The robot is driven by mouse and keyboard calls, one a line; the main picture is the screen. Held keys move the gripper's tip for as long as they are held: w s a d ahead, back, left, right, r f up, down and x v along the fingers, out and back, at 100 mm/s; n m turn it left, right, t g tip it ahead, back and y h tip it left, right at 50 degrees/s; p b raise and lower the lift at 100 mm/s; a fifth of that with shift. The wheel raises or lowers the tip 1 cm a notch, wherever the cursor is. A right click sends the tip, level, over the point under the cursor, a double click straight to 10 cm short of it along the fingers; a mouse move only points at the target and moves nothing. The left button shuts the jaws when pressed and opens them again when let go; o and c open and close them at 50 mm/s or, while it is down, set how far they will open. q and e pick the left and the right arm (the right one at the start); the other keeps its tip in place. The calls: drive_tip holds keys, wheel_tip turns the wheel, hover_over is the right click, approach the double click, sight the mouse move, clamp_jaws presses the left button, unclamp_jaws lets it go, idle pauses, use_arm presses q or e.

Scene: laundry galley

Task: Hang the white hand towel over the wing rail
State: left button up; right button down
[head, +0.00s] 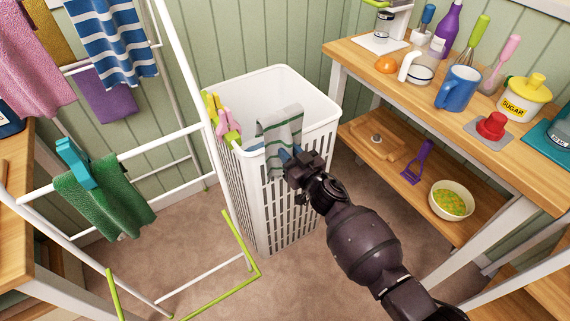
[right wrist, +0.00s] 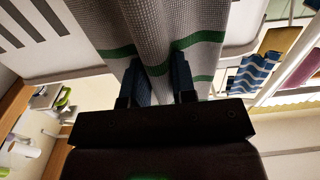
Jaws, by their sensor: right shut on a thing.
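The white hand towel (head: 279,128), pale with green stripes, hangs at the front rim of the white laundry hamper (head: 305,110). My right gripper (head: 289,160) is shut on the towel's lower part, in front of the hamper. In the right wrist view the towel (right wrist: 155,45) is bunched between the blue fingertips (right wrist: 160,80). The drying rack stands at the left; its white wing rail (head: 168,142) juts out at hamper height, with a green towel (head: 105,205) held by a teal clip (head: 74,163) near its left end. My left gripper is not in view.
Pink and lime clothespins (head: 228,122) sit on the hamper's left rim. A rack upright (head: 183,55) stands between rack and hamper. A wooden counter (head: 440,110) with a blue mug (head: 457,88) stands at the right.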

drive_tip(key=shift+r, duration=0.45)
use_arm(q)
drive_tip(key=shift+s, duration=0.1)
use_arm(e)
drive_tip(key=shift+f, duration=0.1)
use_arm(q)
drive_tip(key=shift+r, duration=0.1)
use_arm(e)
drive_tip(key=shift+s, duration=0.1)
drive_tip(key=shift+s+d+p, duration=0.45)
drive_tip(key=shift+s, duration=0.1)
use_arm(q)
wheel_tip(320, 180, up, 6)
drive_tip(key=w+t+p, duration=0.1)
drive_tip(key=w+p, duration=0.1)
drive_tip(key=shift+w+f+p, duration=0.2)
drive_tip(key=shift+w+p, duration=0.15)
use_arm(e)
drive_tip(key=v, duration=0.7)
drive_tip(key=shift+s, duration=0.15)
drive_tip(key=shift+d+f, duration=0.1)
drive_tip(key=shift+d, duration=0.05)
